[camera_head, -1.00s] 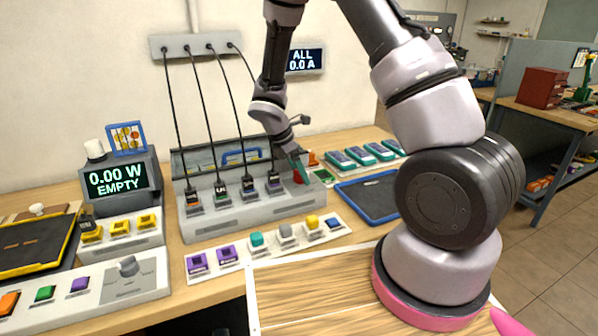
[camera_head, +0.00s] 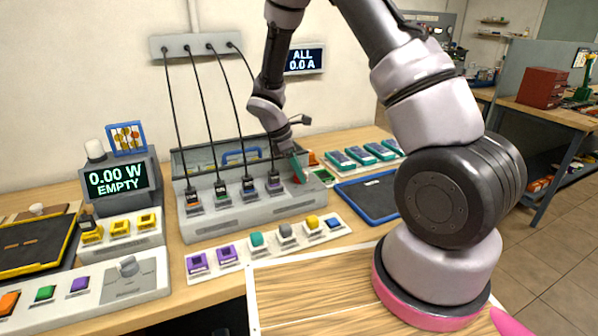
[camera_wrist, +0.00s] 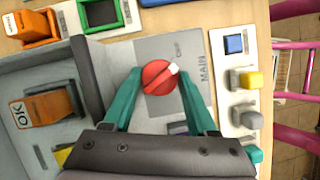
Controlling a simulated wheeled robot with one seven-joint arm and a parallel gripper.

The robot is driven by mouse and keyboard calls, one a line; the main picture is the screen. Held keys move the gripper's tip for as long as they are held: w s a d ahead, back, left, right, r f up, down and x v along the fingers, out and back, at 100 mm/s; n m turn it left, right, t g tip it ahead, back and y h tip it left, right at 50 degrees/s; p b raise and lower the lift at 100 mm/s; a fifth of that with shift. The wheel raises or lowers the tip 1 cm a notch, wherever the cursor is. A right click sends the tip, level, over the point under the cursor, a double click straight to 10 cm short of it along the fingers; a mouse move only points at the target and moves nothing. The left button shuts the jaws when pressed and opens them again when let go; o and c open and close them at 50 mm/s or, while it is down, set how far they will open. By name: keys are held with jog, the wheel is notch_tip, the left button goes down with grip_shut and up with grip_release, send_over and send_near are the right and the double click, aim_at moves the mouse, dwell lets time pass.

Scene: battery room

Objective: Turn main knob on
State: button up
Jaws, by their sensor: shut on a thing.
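The main knob (camera_wrist: 158,78) is round and red with a white pointer mark. It sits on a grey plate beside the word MAIN, and in the wrist view its mark points to the upper right. A small label near the mark is hard to read. My gripper (camera_wrist: 160,84) has its two teal fingers on opposite sides of the knob, closed on it. In the head view my gripper (camera_head: 297,167) is at the right end of the grey charging panel (camera_head: 240,213), and it largely hides the knob.
Several black cables plug into the panel left of the knob. A strip of coloured buttons (camera_head: 270,243) lies in front. A blue-edged tray (camera_head: 370,197) lies to the right. A display (camera_head: 118,180) reads 0.00 W EMPTY; the wall display (camera_head: 305,61) reads ALL 0.0 A.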

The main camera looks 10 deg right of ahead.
jog(key=m, duration=0.2)
jog(key=m+g, duration=0.1)
jog(key=m, duration=0.2)
jog(key=m+g+y, duration=0.1)
jog(key=m, duration=0.1)
jog(key=shift+w+d, duration=0.1)
jog(key=shift+w, duration=0.15)
jog(key=m+g+y, duration=0.1)
jog(key=m, duration=0.3)
jog(key=shift+d+m+g+y, duration=0.15)
jog(key=shift+m+g+y, duration=0.45)
jog(key=shift+m, duration=1.3)
jog(key=o, duration=1.4)
jog(key=shift+c, duration=0.2)
jog(key=shift+w, duration=0.1)
jog(key=d+v, duration=0.1)
jog(key=v, duration=0.9)
jog(key=shift+a+r, duration=0.4)
